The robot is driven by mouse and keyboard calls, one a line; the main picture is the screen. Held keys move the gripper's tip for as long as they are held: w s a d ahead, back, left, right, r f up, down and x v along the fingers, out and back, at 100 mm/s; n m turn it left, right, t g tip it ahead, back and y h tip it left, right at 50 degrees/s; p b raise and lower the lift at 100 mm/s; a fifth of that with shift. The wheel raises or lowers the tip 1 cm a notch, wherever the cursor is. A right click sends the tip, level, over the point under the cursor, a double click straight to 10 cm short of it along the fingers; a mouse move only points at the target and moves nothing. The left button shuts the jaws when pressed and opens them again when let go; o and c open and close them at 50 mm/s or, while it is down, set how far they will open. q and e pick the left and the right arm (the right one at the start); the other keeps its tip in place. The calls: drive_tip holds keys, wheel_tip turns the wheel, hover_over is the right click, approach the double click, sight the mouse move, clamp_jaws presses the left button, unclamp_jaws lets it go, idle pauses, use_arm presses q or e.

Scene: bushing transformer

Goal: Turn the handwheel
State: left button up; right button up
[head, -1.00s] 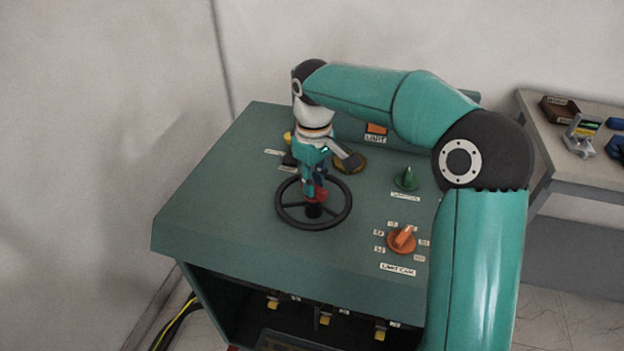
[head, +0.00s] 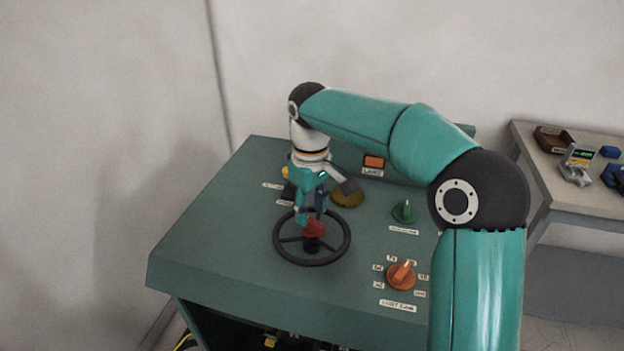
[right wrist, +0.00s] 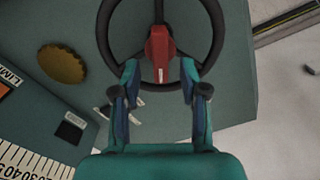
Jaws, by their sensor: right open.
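The handwheel (head: 278,246) is a dark round wheel with spokes on top of the green cabinet. A red piece (head: 314,229) stands at its black hub; it shows in the right wrist view as a red knob (right wrist: 159,50) at the wheel's middle. My right gripper (head: 310,213) points down just over the hub. In the right wrist view its fingers (right wrist: 160,75) are spread, one to each side below the red knob, with a gap between them and it. Part of the handwheel rim passes behind the fingers. My left gripper is not in view.
The cabinet top (head: 215,235) also carries a green knob (head: 404,211), an orange selector (head: 401,275), an orange switch (head: 374,162) and a brownish-yellow round part (head: 347,195). A side table (head: 548,160) with small items stands at the right. The cabinet's left front top is clear.

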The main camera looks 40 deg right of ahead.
sight(311, 219)
wheel_tip(311, 219, up, 10)
drive_tip(key=shift+f, duration=0.25)
idle(0.4)
